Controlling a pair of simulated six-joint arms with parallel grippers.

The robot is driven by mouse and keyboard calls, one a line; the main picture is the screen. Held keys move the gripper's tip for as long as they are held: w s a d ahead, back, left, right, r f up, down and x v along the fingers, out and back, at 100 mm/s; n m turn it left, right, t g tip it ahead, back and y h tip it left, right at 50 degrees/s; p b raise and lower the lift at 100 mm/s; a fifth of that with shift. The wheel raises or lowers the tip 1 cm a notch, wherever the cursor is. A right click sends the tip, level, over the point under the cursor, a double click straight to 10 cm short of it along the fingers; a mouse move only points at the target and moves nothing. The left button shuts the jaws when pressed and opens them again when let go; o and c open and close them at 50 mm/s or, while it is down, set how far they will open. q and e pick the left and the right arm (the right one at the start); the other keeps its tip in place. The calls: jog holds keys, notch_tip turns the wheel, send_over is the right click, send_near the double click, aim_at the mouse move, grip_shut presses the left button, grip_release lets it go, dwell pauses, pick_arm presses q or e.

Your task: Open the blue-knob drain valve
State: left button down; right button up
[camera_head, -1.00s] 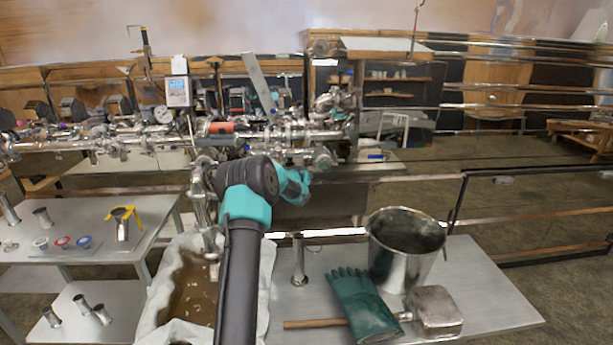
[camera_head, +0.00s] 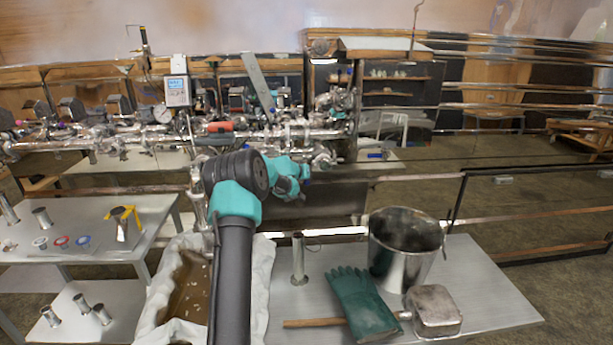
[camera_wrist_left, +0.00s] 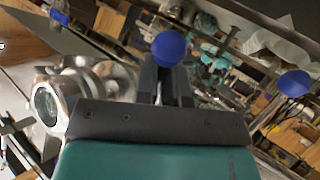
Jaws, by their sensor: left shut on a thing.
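A round blue knob (camera_wrist_left: 168,48) shows in the left wrist view at the tips of my left gripper (camera_wrist_left: 169,72). The dark fingers are shut on it or on its lever; the exact contact is partly hidden. In the head view, my left arm reaches from the bottom up to the steel pipework (camera_head: 322,160), and its teal and dark wrist hides the fingers and most of the held valve. A second blue knob (camera_wrist_left: 294,83) is apart from the gripper at the right of the wrist view. My right gripper is in neither view.
A cloth-lined trough of brown liquid (camera_head: 262,290) lies below my arm. A steel fitting with a round window (camera_wrist_left: 48,103) is left of the gripper.

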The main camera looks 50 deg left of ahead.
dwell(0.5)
pick_arm(q)
jog(key=c, duration=1.3)
grip_release()
jog(key=shift+o, duration=0.2)
jog(key=shift+s, duration=0.1)
jog(key=v, duration=1.7)
jog(key=shift+r, duration=0.2)
jog(key=shift+s, duration=0.1)
